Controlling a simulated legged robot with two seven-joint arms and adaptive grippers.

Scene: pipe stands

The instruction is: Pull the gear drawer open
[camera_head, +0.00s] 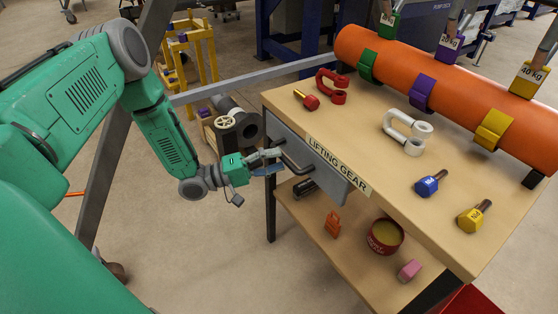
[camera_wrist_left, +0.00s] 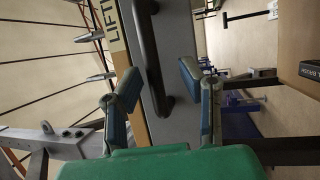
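The gear drawer has a grey front (camera_head: 332,180) under the table edge labelled LIFTING GEAR (camera_head: 338,166); it looks closed. Its dark bar handle (camera_head: 296,160) stands out from the front. My left gripper (camera_head: 274,160) is at the handle, its fingers pointing toward the drawer. In the left wrist view the gripper (camera_wrist_left: 155,90) is open, with blue-padded fingers spread on either side of the handle (camera_wrist_left: 150,55). A gap shows between the fingers and the handle, and I see no firm contact. My right gripper is in neither view.
The tabletop (camera_head: 365,115) holds red and white shackles, several coloured bolts and an orange pipe (camera_head: 450,90). The lower shelf (camera_head: 345,255) holds a red tin (camera_head: 385,237) and small parts. A wooden stand with a grey pipe (camera_head: 248,128) is close behind my left gripper. Floor in front is clear.

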